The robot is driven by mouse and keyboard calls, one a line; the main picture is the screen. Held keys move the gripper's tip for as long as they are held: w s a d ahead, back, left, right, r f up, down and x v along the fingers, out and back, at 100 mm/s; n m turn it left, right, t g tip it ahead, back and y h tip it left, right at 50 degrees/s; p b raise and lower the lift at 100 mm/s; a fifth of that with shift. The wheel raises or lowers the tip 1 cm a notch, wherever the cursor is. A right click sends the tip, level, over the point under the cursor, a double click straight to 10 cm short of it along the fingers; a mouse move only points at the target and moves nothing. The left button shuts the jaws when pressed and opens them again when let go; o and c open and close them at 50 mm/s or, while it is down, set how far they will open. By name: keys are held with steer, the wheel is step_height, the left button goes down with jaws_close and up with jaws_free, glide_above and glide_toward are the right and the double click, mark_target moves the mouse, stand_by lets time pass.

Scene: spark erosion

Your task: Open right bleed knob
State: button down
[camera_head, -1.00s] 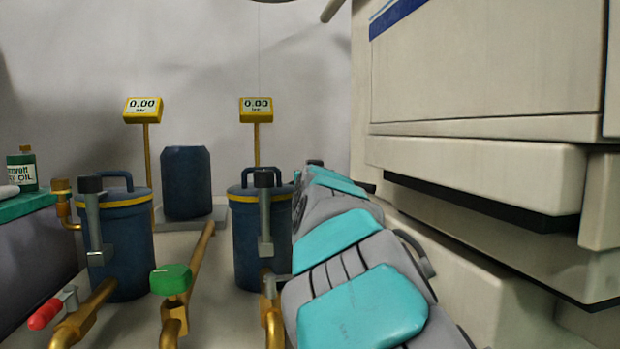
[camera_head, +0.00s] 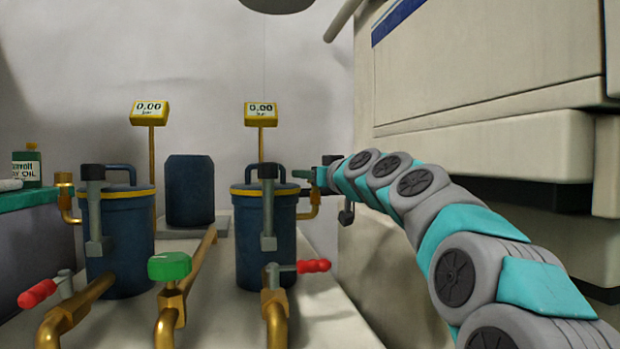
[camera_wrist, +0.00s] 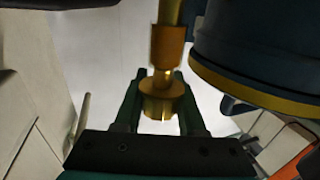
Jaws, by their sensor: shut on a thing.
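The right canister (camera_head: 265,255) is dark blue with a yellow band and a top handle. A brass bleed pipe (camera_head: 315,204) comes out of its right side, and the knob on top is mostly hidden by my gripper in the head view. My gripper (camera_head: 307,176) has green fingers and reaches in from the right beside the canister's top. In the wrist view, its two fingers (camera_wrist: 160,88) stand on either side of the brass bleed knob (camera_wrist: 160,104) and are shut on it. The left bleed knob (camera_head: 64,179) sits beside the left canister (camera_head: 127,245).
Red-handled levers (camera_head: 313,266) and a green-knobbed valve (camera_head: 170,267) are on the front brass pipes. Two yellow gauges (camera_head: 261,114) read 0.00. A large beige machine (camera_head: 480,80) stands close behind my arm at the right. A green bottle (camera_head: 27,166) stands at far left.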

steer(key=shift+s+a+r+n+g+y, duration=0.1)
steer(key=shift+s+a+n+g+y, duration=0.05)
steer(key=shift+n+g+y, duration=0.95)
steer(key=shift+s+y, duration=0.1)
steer(key=shift+y, duration=0.2)
steer(key=shift+c, duration=2.4)
jaws_free()
steer(key=m+t+h+p, duration=0.1)
steer(key=m+h, duration=0.1)
steer(key=h, duration=0.1)
steer(key=d+m+t+h+p, duration=0.1)
steer(key=m+t+h+p, duration=0.1)
steer(key=h, duration=0.1)
steer(key=w+m+t+h+p, duration=0.1)
steer(key=m+h, duration=0.1)
steer(key=shift+d+r+t+h+p, duration=0.2)
steer(key=shift+d+t+h+p, duration=0.1)
steer(key=shift+t+h, duration=0.1)
